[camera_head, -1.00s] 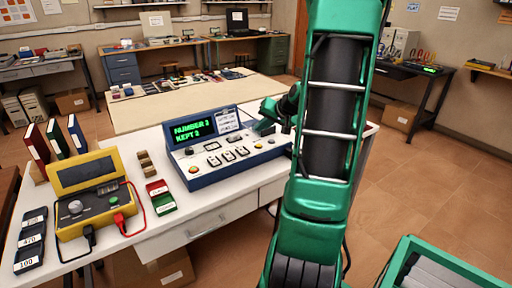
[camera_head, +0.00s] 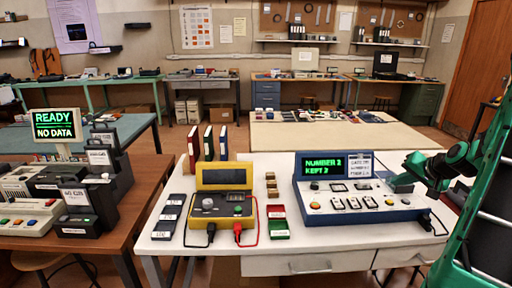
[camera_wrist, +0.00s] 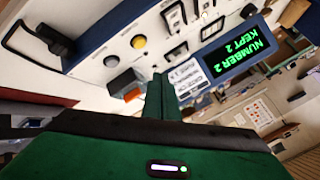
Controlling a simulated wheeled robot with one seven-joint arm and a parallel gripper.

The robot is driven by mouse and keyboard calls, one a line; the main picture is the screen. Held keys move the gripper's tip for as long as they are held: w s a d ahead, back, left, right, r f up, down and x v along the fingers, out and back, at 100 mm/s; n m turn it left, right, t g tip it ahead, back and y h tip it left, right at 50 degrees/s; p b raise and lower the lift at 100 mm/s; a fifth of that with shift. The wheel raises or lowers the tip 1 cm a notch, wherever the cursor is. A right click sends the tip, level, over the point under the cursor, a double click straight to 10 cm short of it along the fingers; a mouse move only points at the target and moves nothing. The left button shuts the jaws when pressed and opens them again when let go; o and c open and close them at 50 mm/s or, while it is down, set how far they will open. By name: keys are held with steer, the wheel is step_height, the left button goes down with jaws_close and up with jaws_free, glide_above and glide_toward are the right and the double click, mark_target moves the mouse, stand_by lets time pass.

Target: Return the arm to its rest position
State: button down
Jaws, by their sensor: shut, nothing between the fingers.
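My arm (camera_head: 490,215) is green and stands at the right edge of the head view, reaching left over the white table. My gripper (camera_head: 398,186) is by the right end of the blue and white console (camera_head: 345,203). I cannot tell whether it touches the console. In the wrist view, the green fingers of my gripper (camera_wrist: 160,92) are together with nothing between them, and the console's panel (camera_wrist: 112,62) lies beyond them. The console's screen (camera_head: 324,165) reads "NUMBER 2 KEPT 2"; it also shows in the wrist view (camera_wrist: 238,46).
On the white table (camera_head: 345,262) are a yellow meter (camera_head: 223,207), red and green blocks (camera_head: 277,222), black labelled modules (camera_head: 168,216) and upright books (camera_head: 208,143). A brown table (camera_head: 140,222) with dark devices and a "READY NO DATA" screen (camera_head: 55,124) stands left.

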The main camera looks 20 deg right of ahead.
steer(key=s+a+r+n+g+y, duration=0.1)
steer(key=s+a+n+g, duration=0.3)
steer(key=s+a, duration=2.1)
steer(key=s+g, duration=0.1)
steer(key=g, duration=0.4)
steer(key=shift+r, duration=0.15)
